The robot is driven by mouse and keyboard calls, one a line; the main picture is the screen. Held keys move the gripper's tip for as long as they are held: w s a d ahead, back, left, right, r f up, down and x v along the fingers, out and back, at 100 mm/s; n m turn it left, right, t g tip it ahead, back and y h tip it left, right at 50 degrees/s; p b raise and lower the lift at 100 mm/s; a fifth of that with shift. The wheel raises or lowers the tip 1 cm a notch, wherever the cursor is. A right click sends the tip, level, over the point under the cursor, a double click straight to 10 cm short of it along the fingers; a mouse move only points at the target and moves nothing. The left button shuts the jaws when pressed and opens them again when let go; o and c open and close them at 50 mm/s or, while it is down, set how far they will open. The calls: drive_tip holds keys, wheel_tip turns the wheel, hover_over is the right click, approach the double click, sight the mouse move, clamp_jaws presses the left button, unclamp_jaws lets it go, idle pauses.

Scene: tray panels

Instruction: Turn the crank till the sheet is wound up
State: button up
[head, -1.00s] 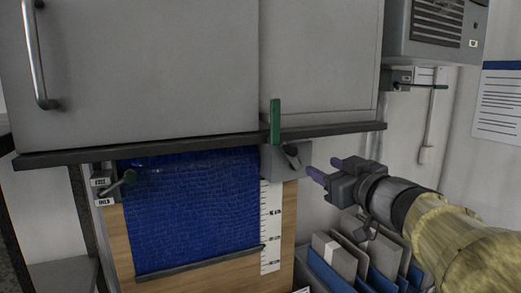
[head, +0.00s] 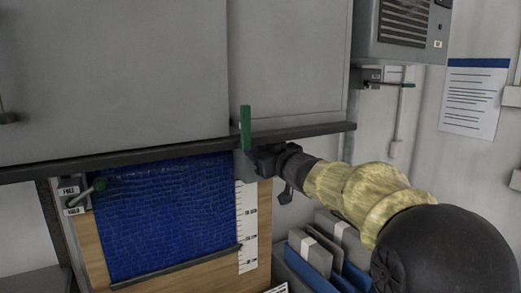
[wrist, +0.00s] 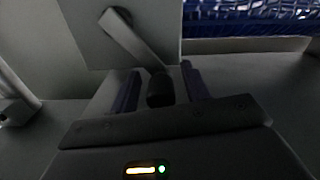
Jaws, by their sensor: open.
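The blue sheet (head: 165,215) hangs unrolled in front of a wooden board, with a dark bar (head: 176,267) along its bottom edge. It also shows at the top right of the wrist view (wrist: 255,12). In the wrist view, the crank (wrist: 130,38) is a grey arm on a grey housing, with a dark knob (wrist: 160,92) at its end. My gripper (wrist: 160,82) is open, with one purple finger on each side of the knob. In the head view my gripper (head: 257,160) is at the grey housing (head: 242,165) and hides the crank.
A green upright handle (head: 246,128) stands just above the housing, close to my gripper. A cabinet (head: 290,65) overhangs; folders (head: 312,250) stand below my arm.

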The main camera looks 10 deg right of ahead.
drive_tip(key=shift+w+a, duration=0.1)
drive_tip(key=shift+w, duration=0.35)
drive_tip(key=shift+s, duration=0.2)
clamp_jaws()
drive_tip(key=shift+r+p, duration=0.1)
drive_tip(key=shift+p, duration=0.3)
